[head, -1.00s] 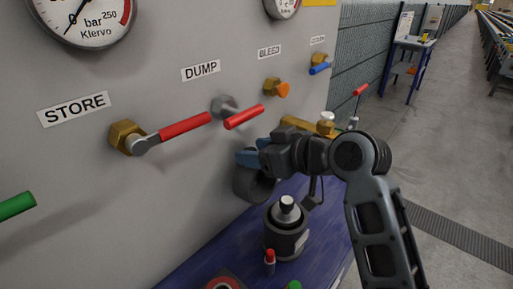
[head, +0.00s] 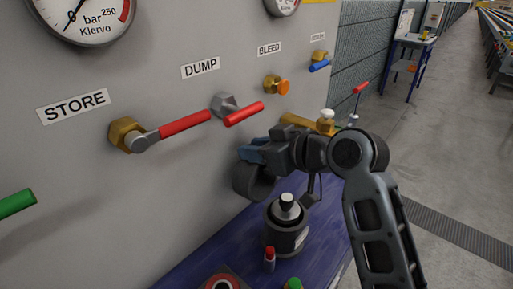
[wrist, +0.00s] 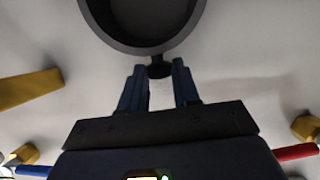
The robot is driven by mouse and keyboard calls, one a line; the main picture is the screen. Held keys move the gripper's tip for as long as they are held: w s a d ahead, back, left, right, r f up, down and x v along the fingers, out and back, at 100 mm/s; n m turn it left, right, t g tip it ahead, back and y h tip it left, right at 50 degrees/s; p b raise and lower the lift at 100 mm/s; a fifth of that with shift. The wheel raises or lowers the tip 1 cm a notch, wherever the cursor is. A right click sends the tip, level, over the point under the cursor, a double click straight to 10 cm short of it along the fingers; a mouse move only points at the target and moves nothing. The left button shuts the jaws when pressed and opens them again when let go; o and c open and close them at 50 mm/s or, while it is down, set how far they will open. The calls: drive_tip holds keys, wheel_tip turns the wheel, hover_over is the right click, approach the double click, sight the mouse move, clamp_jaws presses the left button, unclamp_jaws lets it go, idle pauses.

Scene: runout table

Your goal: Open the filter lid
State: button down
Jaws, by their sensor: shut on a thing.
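The filter lid (head: 252,183) is a dark grey round piece on the pale panel, below the DUMP and BLEED valves. In the wrist view the lid (wrist: 95,22) shows as a thick dark rim at the top, cut off by the picture edge. A short dark tab (wrist: 159,70) sticks out from its rim. My gripper (head: 250,154) is at the lid's upper edge in the head view. In the wrist view its blue fingers (wrist: 159,78) stand on both sides of the tab, shut on it. I cannot tell whether the lid has swung from its seat.
A red-handled DUMP lever (head: 243,114) and a red STORE lever (head: 185,124) are above and left of my gripper. A brass fitting (head: 298,120) is close behind it. A dark canister (head: 286,230) stands on the blue bench (head: 205,262) below.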

drive_tip(key=d+b, duration=0.1)
drive_tip(key=b, duration=0.1)
drive_tip(key=shift+s+f+y+b, duration=0.25)
drive_tip(key=shift+s+y+b, duration=0.05)
drive_tip(key=shift+s+b, duration=0.05)
drive_tip(key=shift+s+d+r+t+y+b, duration=0.2)
drive_tip(key=shift+s+d+t+y+b, duration=0.4)
drive_tip(key=shift+b, duration=1.15)
drive_tip(key=shift+s+d+r+t+y+b, duration=0.2)
drive_tip(key=shift+s+d+t+y+b, duration=0.35)
drive_tip(key=shift+b, duration=1.15)
drive_tip(key=shift+w+d, duration=0.1)
drive_tip(key=shift+w, duration=0.05)
drive_tip(key=c, duration=0.9)
unclamp_jaws()
drive_tip(key=shift+o, duration=0.2)
drive_tip(key=b+v, duration=0.1)
drive_tip(key=v, duration=0.6)
drive_tip(key=shift+s+d, duration=0.25)
drive_tip(key=shift+d, duration=0.05)
